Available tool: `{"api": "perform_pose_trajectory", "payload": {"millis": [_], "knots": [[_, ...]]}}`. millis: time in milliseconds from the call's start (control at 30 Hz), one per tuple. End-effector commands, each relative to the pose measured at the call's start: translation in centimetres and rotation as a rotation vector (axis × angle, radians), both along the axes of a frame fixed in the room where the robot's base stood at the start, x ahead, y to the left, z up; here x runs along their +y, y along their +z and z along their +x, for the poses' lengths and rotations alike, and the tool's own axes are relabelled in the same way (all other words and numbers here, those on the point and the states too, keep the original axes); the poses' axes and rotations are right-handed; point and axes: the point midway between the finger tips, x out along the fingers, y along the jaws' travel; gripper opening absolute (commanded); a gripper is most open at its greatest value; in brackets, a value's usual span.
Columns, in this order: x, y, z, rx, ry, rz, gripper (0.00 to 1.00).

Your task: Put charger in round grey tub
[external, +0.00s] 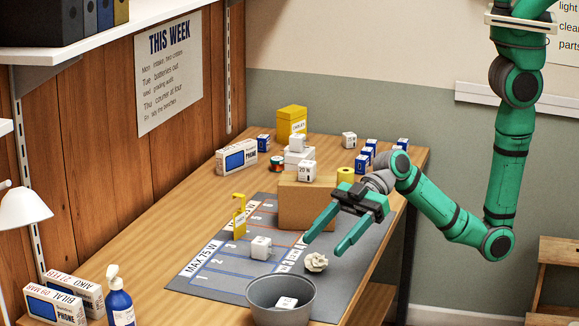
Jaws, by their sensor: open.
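The round grey tub (262,289) stands at the near edge of the mat. A white block with a dark label, like a charger (287,302), lies inside it, partly hidden by the tub's wall. Another white charger-like block (260,247) sits on the mat behind the tub. A third white block marked 20 (306,171) rests on the cardboard box. My gripper (323,244) is open and empty, its fingers pointing down and toward the camera, above the mat and behind and right of the tub.
The cardboard box (290,203) stands behind my gripper. A yellow stand (239,217) is at left. A blue pump bottle (120,303) and phone boxes (55,306) are at front left.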

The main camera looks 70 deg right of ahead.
Motion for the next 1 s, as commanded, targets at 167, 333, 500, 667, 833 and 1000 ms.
{"api": "perform_pose_trajectory", "payload": {"millis": [167,333,500,667,833,1000], "knots": [[-0.1,0.1,0.0,0.000,0.000,0.000,0.58],[-1.0,-0.8,0.2,0.011,-0.035,0.006,0.58],[-5.2,-4.0,1.0,0.052,-0.199,0.030,0.58],[-10.7,-7.1,1.1,0.075,-0.389,0.057,0.58],[-16.4,-9.6,0.1,0.081,-0.566,0.075,0.58],[-22.6,-11.5,-2.3,0.066,-0.746,0.087,0.58]]}}
